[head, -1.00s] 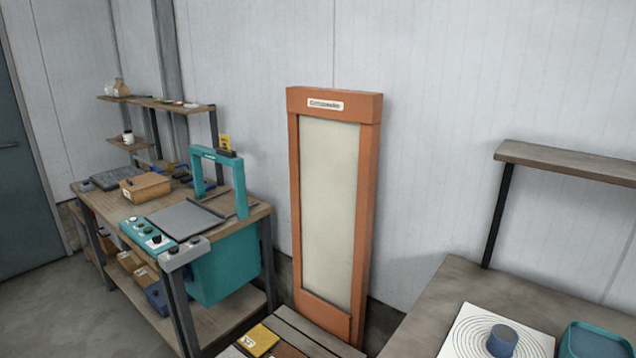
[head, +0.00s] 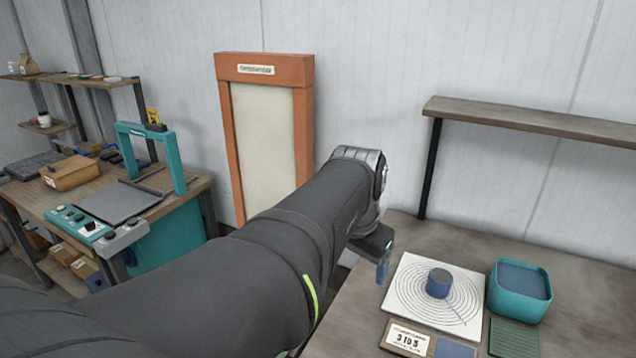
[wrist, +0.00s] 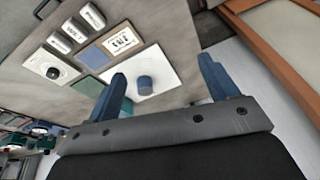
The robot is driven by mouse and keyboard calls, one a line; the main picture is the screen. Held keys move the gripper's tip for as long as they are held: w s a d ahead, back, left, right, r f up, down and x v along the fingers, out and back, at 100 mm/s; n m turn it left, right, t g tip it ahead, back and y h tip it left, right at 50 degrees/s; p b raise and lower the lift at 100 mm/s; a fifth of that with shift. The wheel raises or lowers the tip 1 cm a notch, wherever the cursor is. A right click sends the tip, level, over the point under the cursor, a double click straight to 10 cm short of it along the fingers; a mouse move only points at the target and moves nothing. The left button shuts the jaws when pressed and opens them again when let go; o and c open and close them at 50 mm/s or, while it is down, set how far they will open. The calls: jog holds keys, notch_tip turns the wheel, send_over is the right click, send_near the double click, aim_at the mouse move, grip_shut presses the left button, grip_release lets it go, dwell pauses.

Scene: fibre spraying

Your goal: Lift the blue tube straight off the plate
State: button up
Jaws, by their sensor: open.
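The blue tube (head: 438,284), a short dark-topped cylinder, stands upright on the white plate (head: 408,289), which is marked with concentric rings. In the wrist view the tube (wrist: 145,86) stands on the plate (wrist: 163,67) and shows between my finger tips, at a distance. My gripper (head: 384,262) is at the left of the plate, above the table's left edge and apart from the tube. In the wrist view my gripper (wrist: 163,78) has its two blue fingers spread wide with nothing between them.
A teal bin (head: 520,296) stands right of the plate. A label card (head: 406,339), a blue square (head: 455,349) and a green ribbed pad (head: 514,338) lie in front. A shelf (head: 530,124) rises behind. The table behind the plate is clear.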

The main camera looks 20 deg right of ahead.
jog(key=w+d+m+g+y, duration=0.1)
jog(key=w+d+m, duration=0.4)
jog(key=d, duration=1)
jog(key=m+g+y, duration=0.1)
jog(key=m, duration=0.2)
send_over(440, 279)
jog(key=s+a, duration=0.2)
notch_tip(440, 279, down, 4)
notch_tip(440, 279, down, 17)
jog(key=shift+w+f, duration=0.1)
jog(key=shift+f, duration=0.05)
jog(key=c, duration=1.3)
